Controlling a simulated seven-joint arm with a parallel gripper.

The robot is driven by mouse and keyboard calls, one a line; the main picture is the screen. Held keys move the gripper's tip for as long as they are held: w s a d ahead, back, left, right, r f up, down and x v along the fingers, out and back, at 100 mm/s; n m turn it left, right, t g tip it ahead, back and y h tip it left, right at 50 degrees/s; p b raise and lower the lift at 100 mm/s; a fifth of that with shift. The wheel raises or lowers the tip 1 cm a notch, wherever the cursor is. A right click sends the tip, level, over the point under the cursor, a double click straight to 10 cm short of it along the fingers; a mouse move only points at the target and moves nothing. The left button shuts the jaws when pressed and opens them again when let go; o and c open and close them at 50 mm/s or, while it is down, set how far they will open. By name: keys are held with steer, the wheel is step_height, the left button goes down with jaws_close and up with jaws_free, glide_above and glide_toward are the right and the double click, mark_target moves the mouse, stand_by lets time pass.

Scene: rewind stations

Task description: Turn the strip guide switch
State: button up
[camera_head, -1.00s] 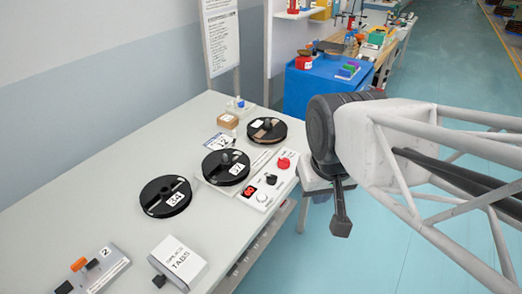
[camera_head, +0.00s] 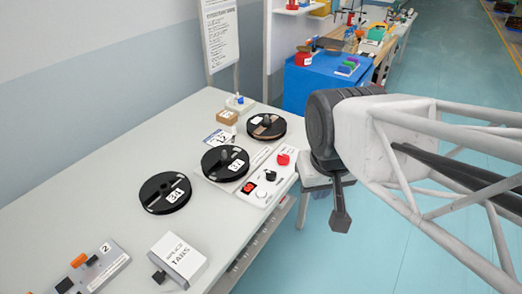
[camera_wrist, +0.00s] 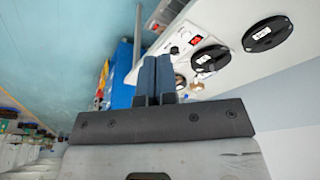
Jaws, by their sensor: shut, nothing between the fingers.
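A white control panel (camera_head: 259,193) sits at the right edge of the bench. It carries a black knob (camera_head: 271,175), a red knob (camera_head: 283,159) and a small red element (camera_head: 248,188). I cannot tell which one is the strip guide switch. My gripper (camera_head: 340,221) hangs right of the bench edge over the floor, apart from the panel. In the wrist view its fingers (camera_wrist: 157,76) are together and empty, with the black knob (camera_wrist: 174,50) and red element (camera_wrist: 196,40) beyond them.
Black reels (camera_head: 225,163) (camera_head: 165,193) (camera_head: 266,127) lie left of and behind the panel. A white box (camera_head: 178,261) and a grey block with an orange part (camera_head: 94,267) stand at the front. A blue cabinet (camera_head: 318,87) stands behind; floor at the right is clear.

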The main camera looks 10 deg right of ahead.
steer(key=o, duration=0.9)
steer(key=shift+w, duration=0.55)
steer(key=o, duration=0.3)
steer(key=shift+n+g, duration=0.3)
steer(key=shift+n, duration=0.5)
steer(key=w, duration=0.2)
steer(key=w+f, duration=0.1)
steer(key=w, duration=0.4)
steer(key=shift+w+f, duration=0.3)
steer(key=shift+f, duration=0.05)
steer(key=n+g, duration=0.2)
steer(key=n, duration=0.3)
glide_above(271, 172)
steer(key=f, duration=1.9)
steer(key=shift+s+d, duration=0.1)
steer(key=shift+s, duration=0.1)
steer(key=shift+w+f, duration=0.2)
steer(key=shift+f, duration=0.05)
steer(key=shift+f, duration=0.1)
steer(key=shift+f, duration=3.8)
